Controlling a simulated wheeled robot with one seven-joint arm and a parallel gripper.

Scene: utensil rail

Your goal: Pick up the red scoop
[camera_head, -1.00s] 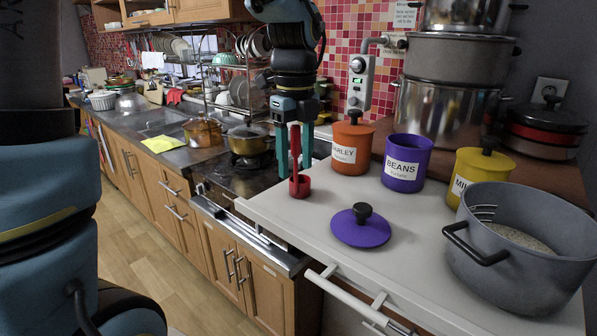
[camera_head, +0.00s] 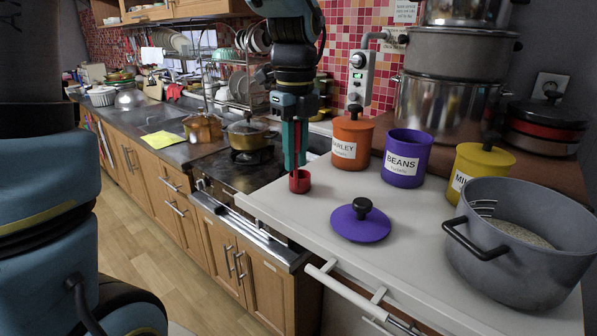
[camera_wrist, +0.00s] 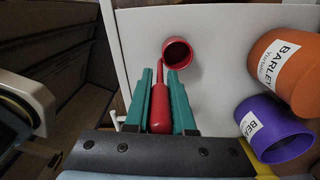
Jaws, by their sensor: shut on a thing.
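The red scoop (camera_head: 300,182) stands near the left edge of the white counter, its cup low and its handle upright. In the wrist view, the scoop's round cup (camera_wrist: 177,53) lies beyond the fingertips, with its opening showing. My gripper (camera_head: 295,150) points down from above, its two teal fingers shut on the scoop's handle. In the wrist view my gripper (camera_wrist: 160,100) has one finger on each side of the red handle. I cannot tell whether the cup touches the counter.
To the right stand an orange barley canister (camera_head: 352,142), a purple beans canister (camera_head: 407,160) and a yellow canister (camera_head: 480,170). A purple lid (camera_head: 361,222) lies in front. A large grey pot (camera_head: 520,250) stands at the right. The stove (camera_head: 235,165) is left of the counter.

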